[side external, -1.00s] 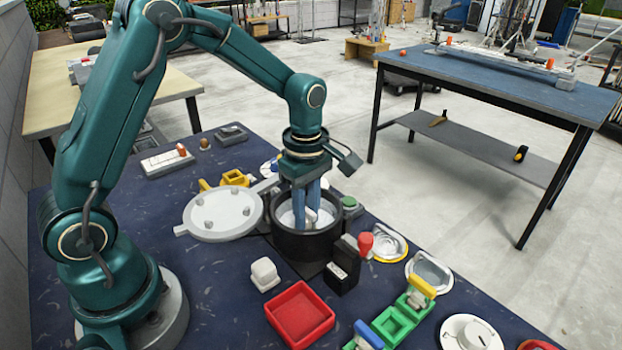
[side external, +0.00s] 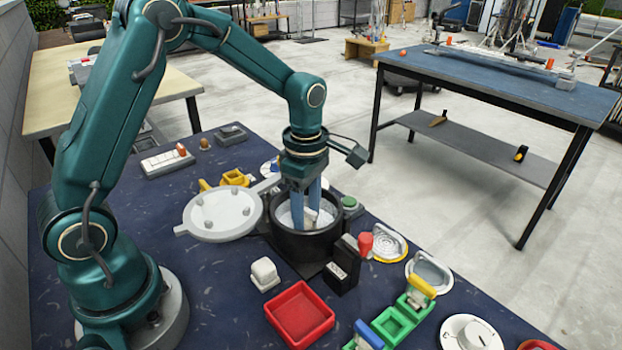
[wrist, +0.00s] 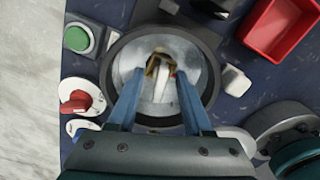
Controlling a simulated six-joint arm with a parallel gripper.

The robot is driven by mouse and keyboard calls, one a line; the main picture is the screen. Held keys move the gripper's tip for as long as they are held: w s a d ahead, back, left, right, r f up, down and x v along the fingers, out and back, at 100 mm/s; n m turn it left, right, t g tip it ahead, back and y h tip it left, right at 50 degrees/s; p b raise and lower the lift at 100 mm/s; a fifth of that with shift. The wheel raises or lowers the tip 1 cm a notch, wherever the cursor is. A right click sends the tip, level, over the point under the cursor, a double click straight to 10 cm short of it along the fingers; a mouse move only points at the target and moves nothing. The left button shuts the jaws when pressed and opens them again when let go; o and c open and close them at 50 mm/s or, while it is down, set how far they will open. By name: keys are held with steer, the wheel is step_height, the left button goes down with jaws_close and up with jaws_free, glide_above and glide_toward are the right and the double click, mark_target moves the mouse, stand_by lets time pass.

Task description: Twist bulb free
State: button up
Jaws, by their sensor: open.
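A small pale piece with brown-gold parts, seemingly the bulb (wrist: 160,82), sits inside a round dark pot (wrist: 108,72) with a grey inner floor. It is blurred, and I cannot tell whether it is still seated. In the side view, the pot (side external: 290,244) stands near the middle of the blue table, and a pale bit of the bulb (side external: 311,214) shows between the fingers. My gripper (side external: 306,220) points down into the pot with its blue fingers apart. In the wrist view, my gripper (wrist: 159,78) has one finger on each side of the bulb, with gaps visible.
A round white lid (side external: 222,216) lies open left of the pot. Close by are a black box (side external: 341,268), a red knob (side external: 366,243), a green button (side external: 349,202), a white block (side external: 264,272) and a red tray (side external: 301,314). Green and yellow fixtures stand at front right.

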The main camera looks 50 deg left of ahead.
mark_target(307, 209)
steer(key=shift+r, duration=3.75)
steer(key=shift+r, duration=0.25)
steer(key=s+d+r+m+t, duration=0.2)
steer(key=s+r+m+t, duration=0.2)
steer(key=s+r+m, duration=0.3)
steer(key=s+f+m+t, duration=0.1)
steer(key=s+f+m, duration=0.2)
steer(key=s+m, duration=0.4)
steer(key=m, duration=0.8)
steer(key=shift+t, duration=0.3)
